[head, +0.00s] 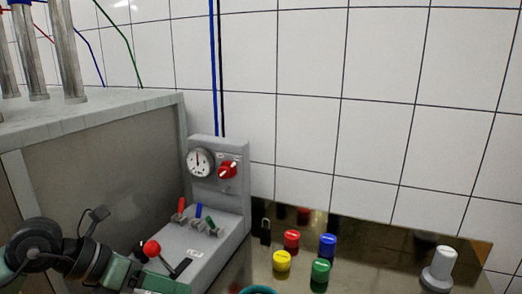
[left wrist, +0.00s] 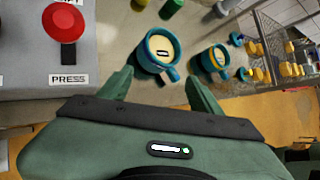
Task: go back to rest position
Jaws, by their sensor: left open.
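My left gripper (left wrist: 157,84) is open and empty; its two green fingers stand apart in the left wrist view. Two teal cups with pale yellow insides, the nearer one (left wrist: 150,54) and the farther one (left wrist: 204,62), stand beyond the fingertips. I cannot tell whether a finger touches the nearer cup. A grey panel (left wrist: 108,35) with a red button (left wrist: 64,20) marked PRESS lies left of the gripper. In the head view my green left arm comes in at the lower left, in front of the grey control stand (head: 232,160). My right gripper is not in view.
The stand carries a gauge (head: 200,163), a red knob (head: 228,170) and small levers. Red (head: 291,239), blue (head: 327,246), yellow (head: 282,261) and green (head: 320,270) caps stand right of it. A white knob (head: 439,268) stands far right. A tiled wall (head: 320,80) is behind.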

